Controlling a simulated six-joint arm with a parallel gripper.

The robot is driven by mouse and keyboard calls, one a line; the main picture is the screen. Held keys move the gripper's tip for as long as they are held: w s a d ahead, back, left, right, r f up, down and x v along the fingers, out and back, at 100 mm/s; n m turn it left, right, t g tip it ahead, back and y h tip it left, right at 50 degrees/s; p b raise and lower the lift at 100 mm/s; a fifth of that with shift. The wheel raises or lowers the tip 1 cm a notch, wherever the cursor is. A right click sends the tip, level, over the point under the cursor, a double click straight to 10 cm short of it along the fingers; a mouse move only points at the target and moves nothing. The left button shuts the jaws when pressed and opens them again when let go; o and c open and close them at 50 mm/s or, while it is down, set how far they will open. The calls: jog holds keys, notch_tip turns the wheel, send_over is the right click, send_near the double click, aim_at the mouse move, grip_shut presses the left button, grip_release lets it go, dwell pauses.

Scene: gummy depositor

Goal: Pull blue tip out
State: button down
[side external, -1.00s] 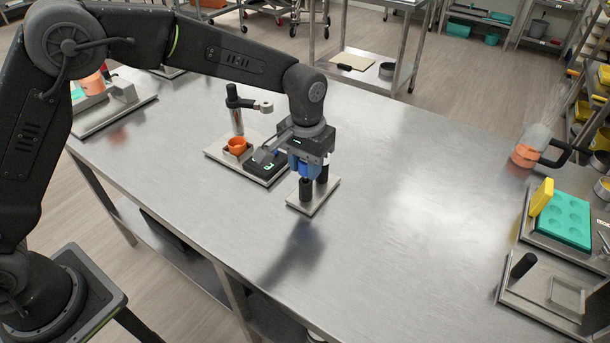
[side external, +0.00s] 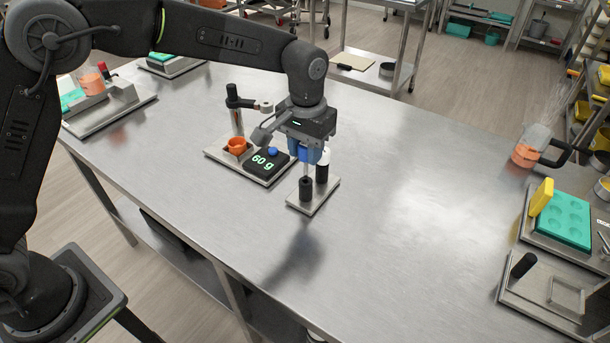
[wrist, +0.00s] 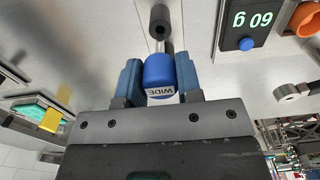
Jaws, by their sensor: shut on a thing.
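My gripper (side external: 308,154) is shut on the blue tip above the small stand (side external: 316,205). In the wrist view my gripper (wrist: 160,80) has its two blue fingers on either side of the blue tip (wrist: 160,72), which carries a white label reading "WIDE". The tip is mostly hidden by the fingers in the side view. A black holder (side external: 305,189) stands on the plate below it; it also shows in the wrist view (wrist: 159,20). I cannot tell whether the tip's lower end is fully clear of it. A second black post with a white top (side external: 322,168) stands beside it.
A scale (side external: 268,161) reading 60 g, with a blue button, sits close by on a plate with an orange cup (side external: 237,146) and a black-topped post (side external: 236,105). A teal mould (side external: 564,220) and yellow block (side external: 542,196) are far right. The bench centre is clear.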

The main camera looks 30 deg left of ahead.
jog(key=shift+r, duration=0.1)
jog(key=shift+r, duration=2.45)
